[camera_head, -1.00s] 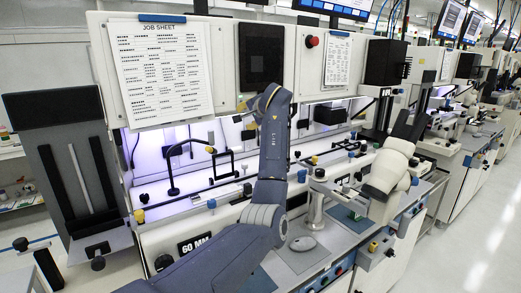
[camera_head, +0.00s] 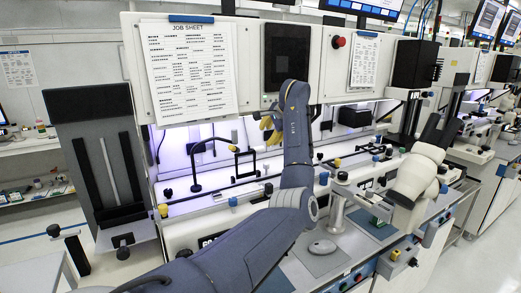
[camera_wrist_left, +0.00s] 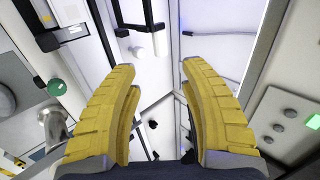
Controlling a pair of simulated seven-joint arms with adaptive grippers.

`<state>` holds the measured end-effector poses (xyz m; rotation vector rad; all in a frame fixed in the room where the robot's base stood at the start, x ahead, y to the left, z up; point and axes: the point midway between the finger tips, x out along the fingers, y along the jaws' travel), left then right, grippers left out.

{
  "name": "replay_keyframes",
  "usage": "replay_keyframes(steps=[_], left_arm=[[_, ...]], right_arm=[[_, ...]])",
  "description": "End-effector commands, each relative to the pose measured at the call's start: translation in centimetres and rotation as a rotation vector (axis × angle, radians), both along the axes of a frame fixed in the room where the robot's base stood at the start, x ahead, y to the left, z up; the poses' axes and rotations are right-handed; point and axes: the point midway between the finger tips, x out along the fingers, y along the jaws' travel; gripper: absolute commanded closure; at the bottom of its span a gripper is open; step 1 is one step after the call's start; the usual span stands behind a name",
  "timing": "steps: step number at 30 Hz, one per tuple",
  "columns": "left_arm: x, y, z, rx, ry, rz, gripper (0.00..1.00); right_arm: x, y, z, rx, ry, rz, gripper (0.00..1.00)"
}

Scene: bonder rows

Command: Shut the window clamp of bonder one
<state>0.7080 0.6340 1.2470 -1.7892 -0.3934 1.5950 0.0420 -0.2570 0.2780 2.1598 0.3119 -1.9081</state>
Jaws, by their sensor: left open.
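Bonder one appears to be the near white machine (camera_head: 250,55) with the job sheet (camera_head: 190,65). My left arm reaches across its front. The yellow fingers of my left gripper (camera_head: 267,126) show partly behind the arm's wrist, in front of the lit work bay. In the left wrist view the left gripper (camera_wrist_left: 160,72) is open, its two fingers well apart with nothing between them. A black frame-shaped handle (camera_head: 245,164) stands in the bay below the gripper; I cannot tell whether it is the window clamp. My right gripper is not in view.
A black gooseneck (camera_head: 196,165) stands in the bay left of the gripper. A cream microscope-like head (camera_head: 415,180) stands to the right. A dark slotted upright (camera_head: 100,150) is at the left. Further machines line up to the right beside a clear aisle.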

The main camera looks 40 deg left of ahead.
Motion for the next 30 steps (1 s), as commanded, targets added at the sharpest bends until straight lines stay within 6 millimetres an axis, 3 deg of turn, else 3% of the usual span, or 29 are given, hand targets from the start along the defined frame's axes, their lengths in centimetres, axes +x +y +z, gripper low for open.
replay_keyframes(steps=[15, 30], left_arm=[[1.6, 5.7, -6.5, 0.001, 0.002, 0.002, 0.55], [2.3, 7.3, -8.5, 0.001, -0.001, -0.001, 0.55]], right_arm=[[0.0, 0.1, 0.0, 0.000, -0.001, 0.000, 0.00], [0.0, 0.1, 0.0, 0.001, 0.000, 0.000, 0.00]])
